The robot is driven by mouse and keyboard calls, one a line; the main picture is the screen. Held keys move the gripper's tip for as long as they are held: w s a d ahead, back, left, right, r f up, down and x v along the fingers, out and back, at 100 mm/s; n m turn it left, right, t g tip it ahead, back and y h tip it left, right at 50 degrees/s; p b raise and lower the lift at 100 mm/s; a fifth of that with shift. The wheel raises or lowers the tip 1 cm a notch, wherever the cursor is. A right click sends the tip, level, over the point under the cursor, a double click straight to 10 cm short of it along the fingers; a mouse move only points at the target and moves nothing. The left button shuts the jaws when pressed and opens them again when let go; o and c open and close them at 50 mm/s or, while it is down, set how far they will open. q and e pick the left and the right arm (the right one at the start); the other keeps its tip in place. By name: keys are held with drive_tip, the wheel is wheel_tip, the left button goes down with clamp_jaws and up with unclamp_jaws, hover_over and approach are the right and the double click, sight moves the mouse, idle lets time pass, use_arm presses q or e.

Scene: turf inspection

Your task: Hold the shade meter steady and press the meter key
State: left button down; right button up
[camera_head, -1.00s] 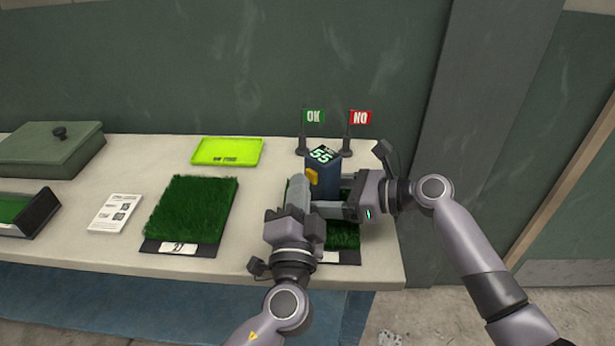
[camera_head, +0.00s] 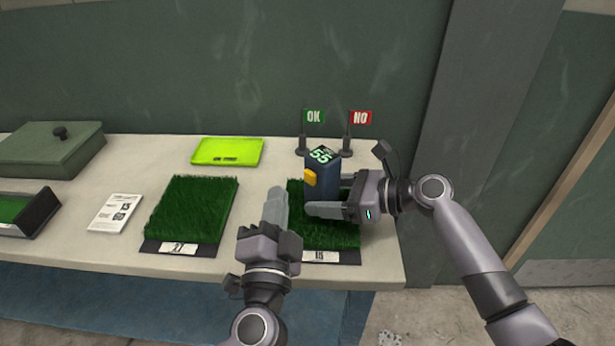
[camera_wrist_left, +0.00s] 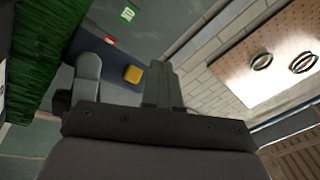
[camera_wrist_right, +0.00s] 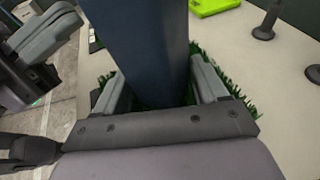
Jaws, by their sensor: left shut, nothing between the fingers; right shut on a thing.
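The shade meter (camera_head: 325,180) is a dark blue upright box with a lit display on top reading 55 and a yellow key (camera_head: 310,177) on its left side. It stands over the right turf sample (camera_head: 335,232), labelled 15. My right gripper (camera_head: 330,196) is shut on the meter's body from the right; the right wrist view shows the blue body (camera_wrist_right: 145,50) between its fingers. My left gripper (camera_head: 274,205) is shut and empty, left of the meter and apart from the key. The yellow key also shows in the left wrist view (camera_wrist_left: 133,74).
A second turf sample (camera_head: 192,210), labelled 27, lies to the left. Behind are a lime green tray (camera_head: 227,151), a green OK flag (camera_head: 314,116) and a red NO flag (camera_head: 360,118). A printed card (camera_head: 115,213), lidded box (camera_head: 50,150) and dark open case (camera_head: 28,212) are further left.

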use_arm(q)
drive_tip(key=shift+s+a, duration=0.75)
use_arm(e)
drive_tip(key=o, duration=0.8)
drive_tip(key=shift+o, duration=0.2)
